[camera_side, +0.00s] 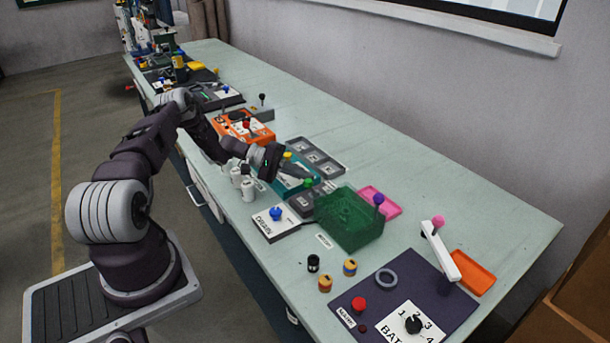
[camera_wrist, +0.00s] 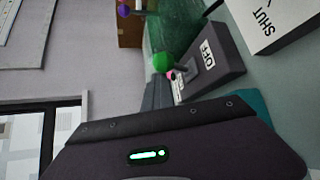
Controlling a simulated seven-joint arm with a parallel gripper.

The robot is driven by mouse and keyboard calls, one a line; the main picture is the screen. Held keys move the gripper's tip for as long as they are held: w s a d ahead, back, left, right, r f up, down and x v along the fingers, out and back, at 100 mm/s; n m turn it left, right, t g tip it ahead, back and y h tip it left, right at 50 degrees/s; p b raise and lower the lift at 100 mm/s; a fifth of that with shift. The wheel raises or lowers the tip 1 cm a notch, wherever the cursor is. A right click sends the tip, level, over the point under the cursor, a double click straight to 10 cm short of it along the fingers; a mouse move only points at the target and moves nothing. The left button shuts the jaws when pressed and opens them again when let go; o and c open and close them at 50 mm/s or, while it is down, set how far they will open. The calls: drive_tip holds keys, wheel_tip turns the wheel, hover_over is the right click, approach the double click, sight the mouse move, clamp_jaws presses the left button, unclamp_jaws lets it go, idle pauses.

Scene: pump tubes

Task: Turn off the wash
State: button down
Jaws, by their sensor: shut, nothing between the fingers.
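No label reading "wash" is legible in either view. A grey box with a green ball-topped lever (camera_side: 308,183) stands just right of my gripper (camera_side: 299,171) in the side view. My gripper is shut and empty, low over the teal box (camera_side: 283,186). I cannot tell whether the fingers touch the green-topped lever. The fingertips are partly hidden.
A white DRAIN box (camera_side: 272,229) with a blue knob (camera_side: 275,213) stands in front; its SHUT label (camera_wrist: 265,20) shows in the wrist view. A green translucent bin (camera_side: 349,222) stands close on the right. A yellow knob (camera_side: 287,155) and grey tray (camera_side: 318,154) lie behind.

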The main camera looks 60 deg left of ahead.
drive_tip(key=shift+s+d+f, duration=0.1)
drive_tip(key=shift+s+f, duration=0.15)
drive_tip(key=shift+s, duration=0.15)
drive_tip(key=v, duration=0.7)
drive_tip(key=shift+w+r, duration=0.3)
drive_tip(key=s+d+r+m+g+y, duration=0.2)
drive_tip(key=d+r+m+g+y, duration=0.4)
drive_tip(key=d+r, duration=1.4)
drive_tip(key=s+d+r+m+g, duration=0.3)
drive_tip(key=s+d+r, duration=0.3)
drive_tip(key=s+r, duration=0.15)
drive_tip(key=s+d+m+t+y, duration=0.1)
drive_tip(key=s+d+t+y, duration=0.1)
drive_tip(key=s, duration=0.6)
drive_tip(key=s+d+m+t+y, duration=0.2)
drive_tip(key=s+y, duration=0.1)
drive_tip(key=s, duration=0.6)
drive_tip(key=shift+s+r+t, duration=0.25)
drive_tip(key=shift+r+t, duration=0.05)
drive_tip(key=shift+r, duration=0.05)
